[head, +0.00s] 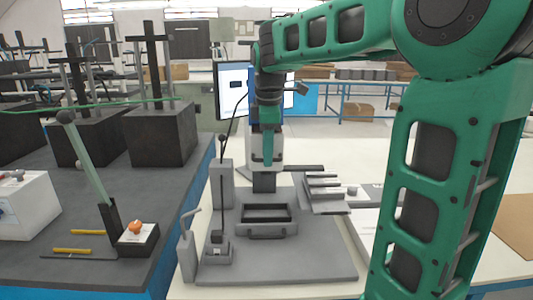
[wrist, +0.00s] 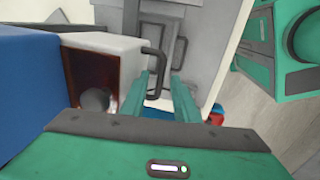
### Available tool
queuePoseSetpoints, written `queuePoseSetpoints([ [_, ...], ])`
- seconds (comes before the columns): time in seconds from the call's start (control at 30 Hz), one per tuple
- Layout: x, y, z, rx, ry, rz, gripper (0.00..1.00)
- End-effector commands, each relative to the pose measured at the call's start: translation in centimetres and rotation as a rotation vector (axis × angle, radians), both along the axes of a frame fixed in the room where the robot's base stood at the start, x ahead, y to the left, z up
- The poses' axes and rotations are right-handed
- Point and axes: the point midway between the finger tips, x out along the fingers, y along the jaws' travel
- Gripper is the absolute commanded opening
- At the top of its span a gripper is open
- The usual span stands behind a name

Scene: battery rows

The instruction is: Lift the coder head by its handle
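The coder head appears to be the pale box on the blue column, with its pale front (head: 255,145) partly hidden behind my arm in the head view. In the wrist view its pale housing (wrist: 105,45) has a dark reddish opening on one face. A dark bracket-shaped handle (wrist: 156,58) sticks out from its right side. My gripper (wrist: 166,76) points toward the handle, with its two green fingers apart and a gap between them. The handle lies just beyond the left finger; I cannot tell whether they touch. In the head view my gripper (head: 267,158) overlaps the front of the head.
A grey base plate (head: 315,262) with a recessed tray (head: 266,231) lies below the head. A tall lever (head: 222,190) stands at its left. A sloped stack of grey plates (head: 323,190) is at the right.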

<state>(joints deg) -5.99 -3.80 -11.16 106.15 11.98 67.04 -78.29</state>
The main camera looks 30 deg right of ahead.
Motion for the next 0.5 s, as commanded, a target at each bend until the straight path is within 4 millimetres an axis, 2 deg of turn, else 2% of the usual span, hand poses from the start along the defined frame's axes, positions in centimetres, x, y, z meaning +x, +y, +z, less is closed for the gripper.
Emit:
queuePoseSetpoints([
  [0.13,0.0,0.0,0.4,0.0,-0.001,0.0,0.28],
  [0.23,-0.1,0.1,1.5,-0.001,-0.004,-0.001,0.28],
  [0.5,-0.9,0.5,6.6,-0.001,-0.004,-0.002,0.28],
])
